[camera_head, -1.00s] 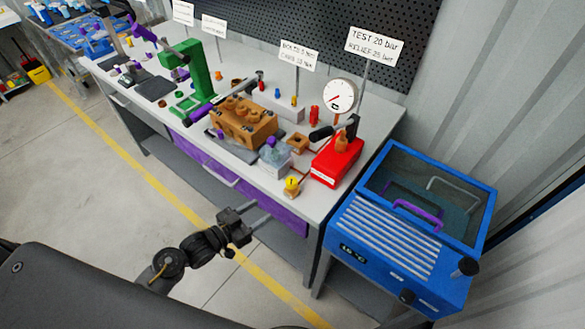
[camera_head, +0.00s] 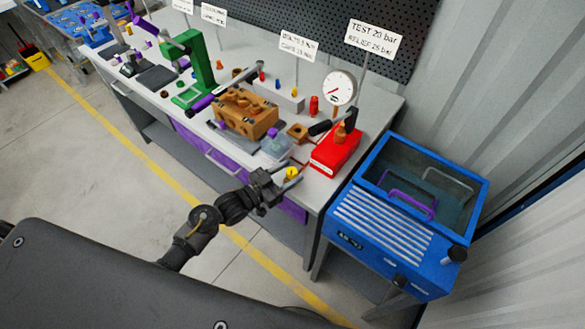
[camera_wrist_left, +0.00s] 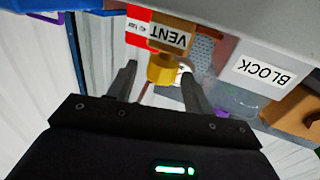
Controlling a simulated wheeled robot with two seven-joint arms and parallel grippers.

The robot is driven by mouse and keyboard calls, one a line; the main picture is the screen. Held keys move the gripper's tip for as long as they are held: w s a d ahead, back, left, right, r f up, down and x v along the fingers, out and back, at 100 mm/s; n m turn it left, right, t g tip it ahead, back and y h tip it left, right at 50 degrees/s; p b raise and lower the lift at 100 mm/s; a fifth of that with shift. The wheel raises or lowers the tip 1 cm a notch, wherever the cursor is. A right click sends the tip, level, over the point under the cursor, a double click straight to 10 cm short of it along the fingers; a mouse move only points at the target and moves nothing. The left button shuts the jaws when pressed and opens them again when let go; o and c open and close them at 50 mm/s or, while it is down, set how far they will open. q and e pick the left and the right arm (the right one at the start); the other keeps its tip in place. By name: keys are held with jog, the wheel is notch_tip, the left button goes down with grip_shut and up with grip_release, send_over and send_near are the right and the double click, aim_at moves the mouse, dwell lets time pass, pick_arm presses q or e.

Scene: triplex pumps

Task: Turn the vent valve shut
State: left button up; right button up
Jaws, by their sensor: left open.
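The vent valve has a round yellow knob (camera_head: 291,173) near the front edge of the bench, left of the red pump box. In the left wrist view the yellow knob (camera_wrist_left: 161,70) sits below a brown block labelled VENT (camera_wrist_left: 168,36). My left gripper (camera_head: 289,177) is open at the knob, its fingers reaching in from the left. In the left wrist view the two fingertips (camera_wrist_left: 158,76) lie either side of the knob, with a gap on both sides. I cannot tell whether the tips reach fully around it. My right gripper is not in view.
The red pump box (camera_head: 335,152) with a black handle and the pressure gauge (camera_head: 340,88) stand close to the right. A blue machine (camera_head: 405,215) stands beside the bench.

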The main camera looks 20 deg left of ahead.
pick_arm(q)
jog(key=shift+w+d, duration=0.4)
jog(key=shift+w, duration=0.15)
jog(key=c, duration=0.8)
jog(key=shift+d, duration=0.15)
jog(key=shift+c, duration=0.8)
jog(key=shift+f, duration=0.1)
